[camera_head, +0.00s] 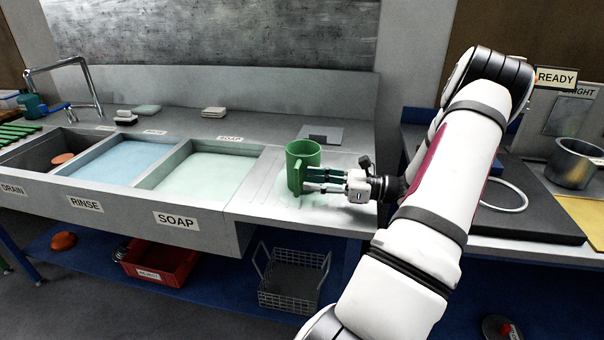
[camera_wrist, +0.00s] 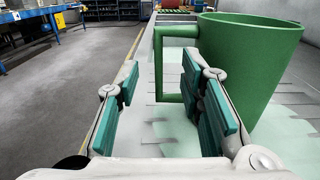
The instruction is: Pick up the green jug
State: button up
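The green jug (camera_head: 304,158) stands upright on the drainboard (camera_head: 262,205) to the right of the soap basin. It also fills the upper right of the wrist view (camera_wrist: 255,60), its squared handle (camera_wrist: 160,65) pointing left. My gripper (camera_head: 309,181) is low at the jug's near side. In the wrist view my gripper (camera_wrist: 158,72) has its two teal-padded fingers spread apart. The handle's upright bar shows between them, farther out. The right finger hides part of the handle and jug wall; I cannot tell whether it touches them.
The soap basin (camera_head: 205,168) and rinse basin (camera_head: 125,158) lie left of the jug. A grey flat plate (camera_head: 320,134) lies behind it. A steel pot (camera_head: 574,163) stands on the right counter. A wire basket (camera_head: 291,283) and red bin (camera_head: 160,262) sit on the shelf below.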

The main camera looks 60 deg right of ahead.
aim_at(296, 193)
jog(key=shift+f+x, duration=0.15)
jog(key=shift+x, duration=1.15)
jog(key=shift+f+x, duration=0.15)
jog(key=shift+x, duration=1.15)
grip_shut()
